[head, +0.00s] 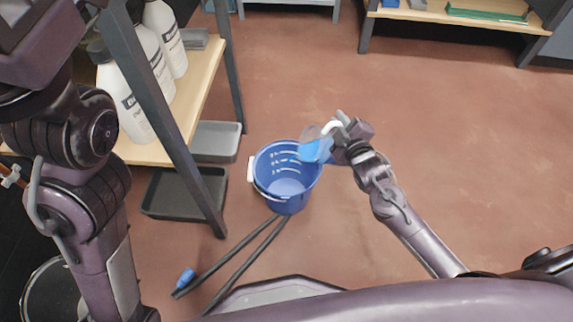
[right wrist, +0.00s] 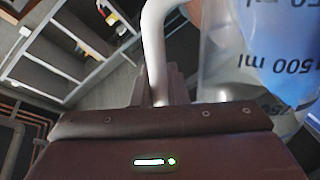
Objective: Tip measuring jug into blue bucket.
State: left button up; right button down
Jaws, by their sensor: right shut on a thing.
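The blue bucket (head: 287,190) stands on the brown floor, open at the top, with white marks on its inner wall and a white grip on its handle. The clear measuring jug (head: 316,145) with blue liquid in it is tilted over the bucket's right rim. My right gripper (head: 340,128) is shut on the jug's white handle, up and right of the bucket. In the right wrist view the white handle (right wrist: 154,50) runs down to the jaws, and the jug wall (right wrist: 270,70) shows ml marks and blue liquid. My left gripper is outside both views.
A shelf unit (head: 190,105) with white bottles (head: 122,100) stands left of the bucket, its dark post close by. Grey trays (head: 216,141) lie under it. Black hoses (head: 235,257) lie on the floor in front. The floor to the right is clear.

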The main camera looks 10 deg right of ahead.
jog(key=shift+a+r+n+h+b, duration=0.3)
jog(key=shift+a+r+n, duration=0.6)
jog(key=shift+a, duration=0.15)
dwell(3.2)
jog(key=shift+w+a+f+n+p, duration=0.1)
jog(key=shift+a+n+p, duration=0.35)
jog(key=shift+a, duration=0.55)
jog(key=shift+w+a+f+n+p, duration=0.1)
jog(key=shift+a+n+p, duration=0.3)
jog(key=shift+a, duration=0.55)
dwell(1.8)
